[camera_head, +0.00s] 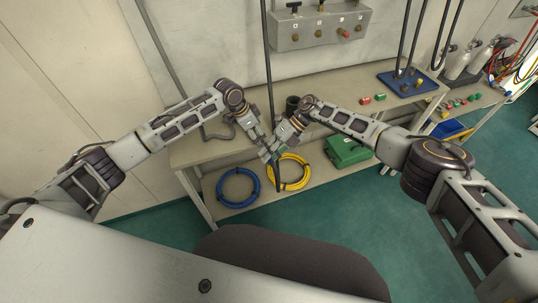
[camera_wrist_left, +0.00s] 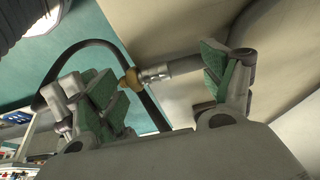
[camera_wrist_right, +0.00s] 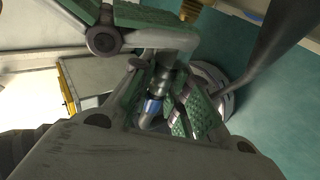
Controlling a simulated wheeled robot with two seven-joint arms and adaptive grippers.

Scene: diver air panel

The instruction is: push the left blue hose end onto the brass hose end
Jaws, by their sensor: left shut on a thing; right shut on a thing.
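My left gripper (camera_head: 262,146) and right gripper (camera_head: 272,150) are close together in front of the bench's front edge. In the left wrist view, my left gripper (camera_wrist_left: 165,85) has its green pads wide apart, with a hose end (camera_wrist_left: 156,73) between them. This hose end has a brass tip (camera_wrist_left: 130,79) and a grey metal body. In the right wrist view, my right gripper (camera_wrist_right: 165,105) is shut on a metal hose end with a blue band (camera_wrist_right: 152,107), partly hidden by the fingers. Whether the two hose ends touch cannot be told.
Below are a blue hose coil (camera_head: 238,187), a yellow hose coil (camera_head: 304,172) and a green case (camera_head: 346,152). A dark hose (camera_head: 278,182) hangs below my grippers. A valve panel (camera_head: 300,42) is behind.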

